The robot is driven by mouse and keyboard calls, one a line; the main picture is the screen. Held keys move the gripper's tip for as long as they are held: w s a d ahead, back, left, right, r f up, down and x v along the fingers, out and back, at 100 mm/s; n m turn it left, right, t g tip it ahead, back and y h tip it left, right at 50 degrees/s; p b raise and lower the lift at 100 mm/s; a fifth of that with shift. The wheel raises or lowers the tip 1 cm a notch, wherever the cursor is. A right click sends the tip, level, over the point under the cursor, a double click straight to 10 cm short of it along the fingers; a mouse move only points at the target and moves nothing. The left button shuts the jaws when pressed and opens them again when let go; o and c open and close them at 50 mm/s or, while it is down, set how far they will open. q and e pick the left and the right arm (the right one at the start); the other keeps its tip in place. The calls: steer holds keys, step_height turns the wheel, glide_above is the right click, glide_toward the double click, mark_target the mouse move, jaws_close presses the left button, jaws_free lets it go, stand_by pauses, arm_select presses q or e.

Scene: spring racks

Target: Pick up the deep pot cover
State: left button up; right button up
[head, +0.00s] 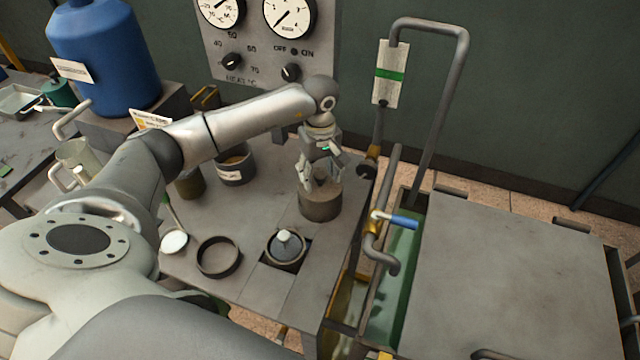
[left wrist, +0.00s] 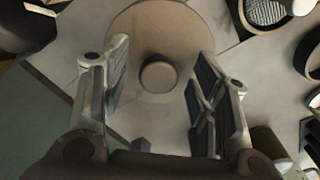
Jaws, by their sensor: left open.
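A round brown-grey pot (head: 320,206) stands near the right side of the grey workbench. What looks like its cover, a flat disc with a short round knob, lies on top; in the left wrist view the disc (left wrist: 150,30) and its knob (left wrist: 158,76) show clearly. My left gripper (head: 318,176) is open right above this pot. In the left wrist view the fingers (left wrist: 160,100) stand on either side of the knob, apart from it. In the head view the fingers partly hide the cover. My right gripper is not in view.
A smaller round vessel with a pale knob (head: 284,248) sits in a square recess, beside an empty dark ring (head: 218,257) and a white disc (head: 173,242). A labelled canister (head: 235,168) stands behind. Pipes with a blue-handled valve (head: 403,222) rise right of the bench.

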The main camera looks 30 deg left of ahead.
arm_select(q)
steer(key=shift+f, duration=0.3)
jaws_close()
steer(key=shift+w+r, duration=0.1)
stand_by(0.4)
